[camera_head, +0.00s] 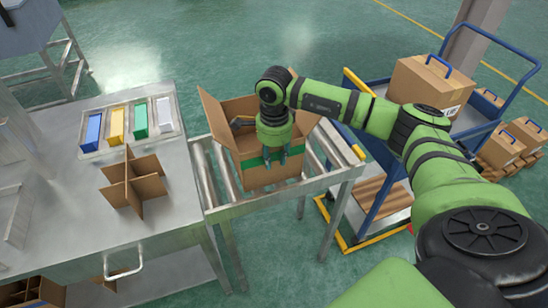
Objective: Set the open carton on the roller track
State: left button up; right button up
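The open carton (262,181) is brown with a green band and raised flaps. It appears to rest upright on the metal roller track (237,207), near its right part. My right gripper (275,158) points down at the carton's near side, in front of the green band. Its two fingertips show apart, with a gap between them. Whether they touch the carton is unclear. My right arm hides part of the carton's opening and right flap. A small dark item (241,122) shows inside the carton, too small to identify. My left gripper is not in view.
A steel table (165,218) at left holds a cardboard divider (133,184) and a tray of coloured blocks (127,124). At right, a blue cart (487,68) carries a closed carton (431,81); more cartons (510,141) stand beyond. Left rollers are bare.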

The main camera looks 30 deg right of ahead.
notch_tip(320, 180, up, 11)
jog(key=b, duration=0.1)
jog(key=shift+b, duration=0.35)
jog(key=shift+s+r, duration=0.1)
